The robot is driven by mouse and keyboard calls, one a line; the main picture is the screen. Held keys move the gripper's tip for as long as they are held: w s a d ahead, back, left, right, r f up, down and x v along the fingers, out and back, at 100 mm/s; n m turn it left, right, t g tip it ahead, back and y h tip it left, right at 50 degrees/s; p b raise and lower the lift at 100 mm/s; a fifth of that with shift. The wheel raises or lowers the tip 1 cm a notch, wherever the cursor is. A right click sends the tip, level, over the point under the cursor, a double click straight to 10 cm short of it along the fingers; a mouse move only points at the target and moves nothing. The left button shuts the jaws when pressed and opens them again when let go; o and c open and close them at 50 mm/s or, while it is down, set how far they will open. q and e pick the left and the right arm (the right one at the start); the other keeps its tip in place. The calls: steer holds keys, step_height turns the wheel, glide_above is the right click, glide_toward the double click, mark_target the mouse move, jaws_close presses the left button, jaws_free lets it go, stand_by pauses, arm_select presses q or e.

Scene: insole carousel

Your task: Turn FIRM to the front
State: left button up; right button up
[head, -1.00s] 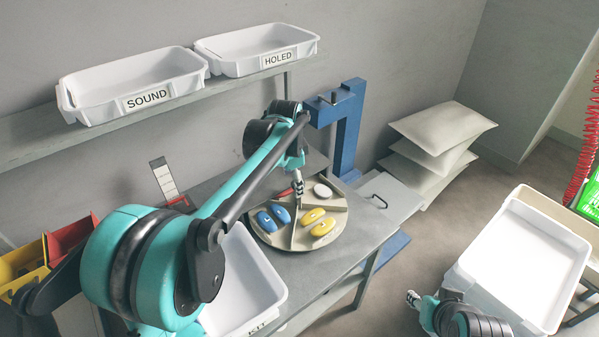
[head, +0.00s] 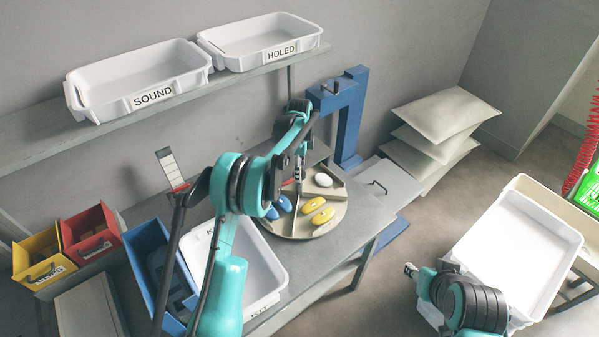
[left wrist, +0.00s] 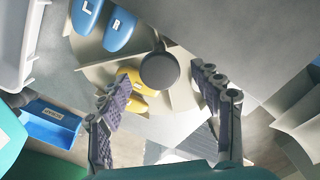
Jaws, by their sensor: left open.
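The round carousel (head: 333,219) stands on the grey table, with raised dividers splitting its top. It holds blue insoles (head: 281,203), yellow insoles (head: 322,216) and a white oval piece (head: 323,180). The left wrist view shows blue insoles lettered L and R (left wrist: 117,30) and part of a yellow pair (left wrist: 136,104). My left gripper (head: 298,187) is over the carousel's middle. In the wrist view its fingers (left wrist: 163,92) are spread, with a dark round knob (left wrist: 159,70) between and slightly beyond them, apparently untouched. I cannot read FIRM anywhere. My right gripper (head: 411,270) is away at lower right.
Trays marked SOUND (head: 90,98) and HOLED (head: 235,60) sit on the shelf. A white tray (head: 275,277) is beside the carousel, with a blue bin (head: 140,240) further left. A blue post (head: 350,120) stands behind. A large white bin (head: 527,250) is at right.

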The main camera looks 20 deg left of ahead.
arm_select(q)
steer(key=shift+f, duration=0.7)
jaws_close()
